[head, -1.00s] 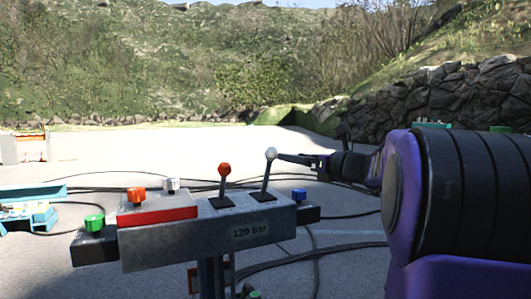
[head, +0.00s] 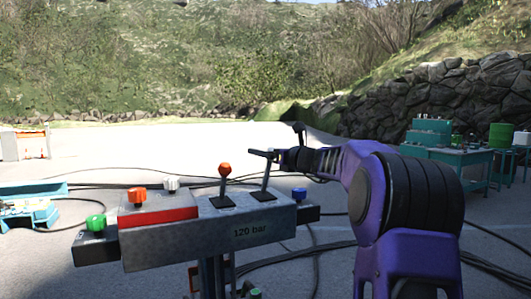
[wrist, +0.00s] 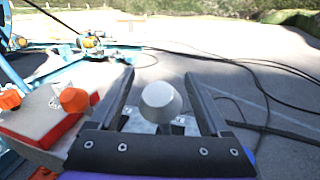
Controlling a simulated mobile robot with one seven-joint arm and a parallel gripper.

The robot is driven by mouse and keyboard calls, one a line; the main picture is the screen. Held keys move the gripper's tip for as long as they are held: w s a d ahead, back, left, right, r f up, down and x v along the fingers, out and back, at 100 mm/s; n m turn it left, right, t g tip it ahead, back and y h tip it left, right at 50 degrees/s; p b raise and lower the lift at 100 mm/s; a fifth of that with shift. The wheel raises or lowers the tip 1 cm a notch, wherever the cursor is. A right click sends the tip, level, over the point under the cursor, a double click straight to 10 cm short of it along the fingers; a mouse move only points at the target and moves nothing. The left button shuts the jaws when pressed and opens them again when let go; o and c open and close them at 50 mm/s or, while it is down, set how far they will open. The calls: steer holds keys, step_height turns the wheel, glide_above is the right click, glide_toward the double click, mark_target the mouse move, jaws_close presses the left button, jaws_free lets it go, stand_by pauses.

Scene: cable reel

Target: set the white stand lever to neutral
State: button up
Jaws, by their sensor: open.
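The white stand lever (head: 266,176) rises from the right part of the grey control box, its shaft leaning slightly right in the head view. In that view its knob is hidden by my gripper (head: 263,153), which is at knob height. In the wrist view the white knob (wrist: 160,101) sits between the two fingers of my open gripper (wrist: 158,75). Gaps show on both sides of the knob, so the fingers do not appear to grip it.
The orange-knobbed lever (head: 225,170) stands close left of the white one; its knob also shows left of the fingers in the wrist view (wrist: 75,100). A blue button (head: 299,194) is to the right. Cables (head: 340,250) lie on the ground. A teal table (head: 450,156) stands far right.

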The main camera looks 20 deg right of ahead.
jaws_close()
stand_by(0.4)
